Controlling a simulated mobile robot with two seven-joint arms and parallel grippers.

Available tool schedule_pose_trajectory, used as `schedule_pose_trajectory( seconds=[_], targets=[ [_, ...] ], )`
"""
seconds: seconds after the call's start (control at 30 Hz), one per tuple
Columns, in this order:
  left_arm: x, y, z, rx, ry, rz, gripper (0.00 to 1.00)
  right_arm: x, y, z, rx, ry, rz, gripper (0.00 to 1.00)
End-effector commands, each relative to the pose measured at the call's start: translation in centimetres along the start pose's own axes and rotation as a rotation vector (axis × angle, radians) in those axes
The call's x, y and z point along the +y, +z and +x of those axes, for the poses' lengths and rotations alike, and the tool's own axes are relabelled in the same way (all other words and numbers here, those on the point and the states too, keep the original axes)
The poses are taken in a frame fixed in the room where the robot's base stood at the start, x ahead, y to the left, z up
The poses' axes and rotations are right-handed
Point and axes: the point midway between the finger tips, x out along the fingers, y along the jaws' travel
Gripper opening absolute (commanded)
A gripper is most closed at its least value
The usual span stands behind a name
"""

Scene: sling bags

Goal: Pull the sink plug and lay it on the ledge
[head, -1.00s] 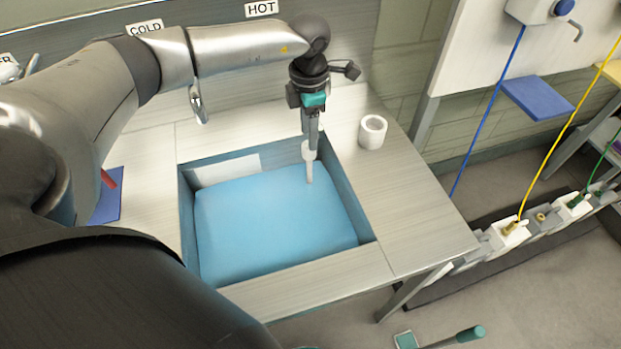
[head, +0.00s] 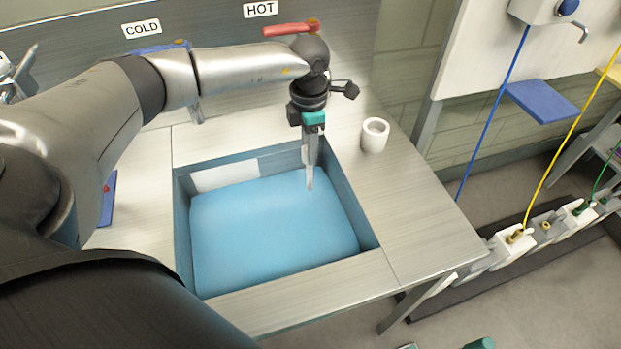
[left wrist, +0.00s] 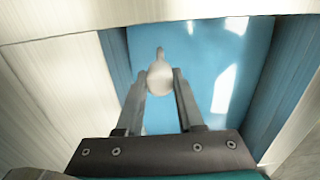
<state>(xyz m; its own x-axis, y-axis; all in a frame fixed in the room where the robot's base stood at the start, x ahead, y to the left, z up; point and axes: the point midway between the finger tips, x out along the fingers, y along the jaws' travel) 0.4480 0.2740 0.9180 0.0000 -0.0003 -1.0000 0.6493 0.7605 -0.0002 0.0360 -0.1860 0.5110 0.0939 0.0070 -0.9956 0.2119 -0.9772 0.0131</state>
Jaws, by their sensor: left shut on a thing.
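The basin (head: 183,235) is filled with blue water (head: 265,235). My left gripper (head: 309,178) points down into it near its back right corner, its lower end looking pale at the water. In the left wrist view, my left gripper (left wrist: 161,88) is shut on a pale, rounded piece with a short stem, which appears to be the sink plug (left wrist: 159,78). The plug's lower part and the drain cannot be made out. The ledge (head: 405,205) right of the basin is flat and mostly bare. My right gripper does not show.
A white cup-like cylinder (head: 375,135) stands on the back of the right ledge. A red tap lever (head: 291,29) is behind my wrist. A blue piece (head: 106,200) lies on the left ledge. The front and middle of the right ledge are clear.

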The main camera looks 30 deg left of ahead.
Motion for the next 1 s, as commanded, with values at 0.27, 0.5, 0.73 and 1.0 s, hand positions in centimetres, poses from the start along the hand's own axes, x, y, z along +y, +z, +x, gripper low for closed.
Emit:
schedule_pose_trajectory(
  seconds=[0.27,0.5,0.73,1.0],
  targets=[
    [0.0,0.0,0.0,0.000,0.000,0.000,0.00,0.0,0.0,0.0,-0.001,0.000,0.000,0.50],
    [0.0,0.0,-0.2,0.000,0.001,0.000,0.00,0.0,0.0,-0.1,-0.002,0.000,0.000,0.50],
    [0.0,0.0,-1.1,-0.001,0.001,0.000,0.00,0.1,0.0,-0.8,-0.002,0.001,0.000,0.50],
    [0.0,0.0,-2.2,-0.001,0.001,0.000,0.00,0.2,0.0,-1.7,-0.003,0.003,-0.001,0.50]
  ],
)
